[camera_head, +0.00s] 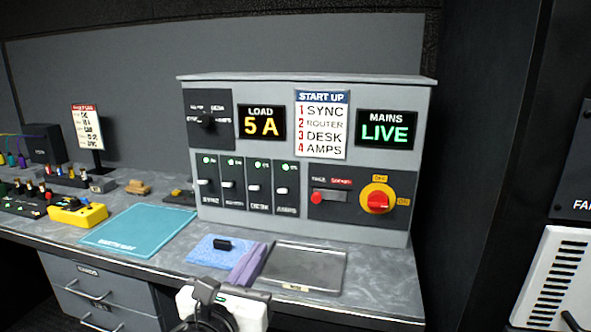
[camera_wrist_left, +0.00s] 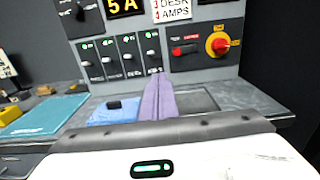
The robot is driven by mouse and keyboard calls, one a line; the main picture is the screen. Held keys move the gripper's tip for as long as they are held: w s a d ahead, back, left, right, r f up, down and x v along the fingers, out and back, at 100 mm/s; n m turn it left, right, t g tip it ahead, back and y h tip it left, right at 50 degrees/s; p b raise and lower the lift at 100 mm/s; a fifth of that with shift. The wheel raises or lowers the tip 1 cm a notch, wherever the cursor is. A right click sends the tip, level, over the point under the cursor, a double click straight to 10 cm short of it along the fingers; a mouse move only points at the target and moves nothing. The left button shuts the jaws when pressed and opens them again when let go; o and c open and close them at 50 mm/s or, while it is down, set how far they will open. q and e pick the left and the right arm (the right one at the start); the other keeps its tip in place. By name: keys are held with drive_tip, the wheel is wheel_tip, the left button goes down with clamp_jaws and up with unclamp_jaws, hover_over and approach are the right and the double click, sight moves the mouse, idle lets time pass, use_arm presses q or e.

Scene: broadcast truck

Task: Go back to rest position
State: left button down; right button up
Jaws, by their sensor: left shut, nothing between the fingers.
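My left gripper (camera_head: 257,247) comes in from the bottom centre in the head view, with its white wrist body below. Its purple-grey fingers are together and hold nothing. In the left wrist view the closed fingers (camera_wrist_left: 157,80) point ahead toward the panel. They appear over the desk between a blue cloth (camera_head: 204,248) with a small black block (camera_head: 222,245) on it and a grey metal tray (camera_head: 322,246). Whether the fingers touch the desk I cannot tell. My right gripper is not in view.
A grey power panel (camera_head: 345,228) stands behind, with four breaker switches, a red-yellow rotary switch (camera_head: 378,200) and displays reading LOAD 5 A and MAINS LIVE. A teal mat (camera_head: 135,230), yellow box (camera_head: 78,214) and connectors lie left. A dark wall stands right.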

use_arm(q)
drive_tip(key=s+a+f+n+g, duration=0.1)
drive_tip(key=s+f+n+g, duration=0.1)
drive_tip(key=s+f+n, duration=0.4)
drive_tip(key=s+a+f+n+g, duration=0.1)
drive_tip(key=f+n+g, duration=0.1)
drive_tip(key=f+n, duration=0.7)
drive_tip(key=s+a+f+n+g, duration=0.1)
drive_tip(key=s+f+n, duration=0.35)
drive_tip(key=f, duration=0.55)
drive_tip(key=s+a+f+n+g+y, duration=0.1)
drive_tip(key=s+a+f+n+g, duration=0.1)
drive_tip(key=s+f+n, duration=0.5)
drive_tip(key=s+a+f+n+g+y, duration=0.1)
drive_tip(key=s+a+f+n, duration=0.3)
drive_tip(key=s+f+n, duration=0.3)
drive_tip(key=s+n, duration=0.3)
drive_tip(key=shift+s+a+f+g, duration=0.15)
drive_tip(key=shift+f+g, duration=0.15)
drive_tip(key=shift+g, duration=0.1)
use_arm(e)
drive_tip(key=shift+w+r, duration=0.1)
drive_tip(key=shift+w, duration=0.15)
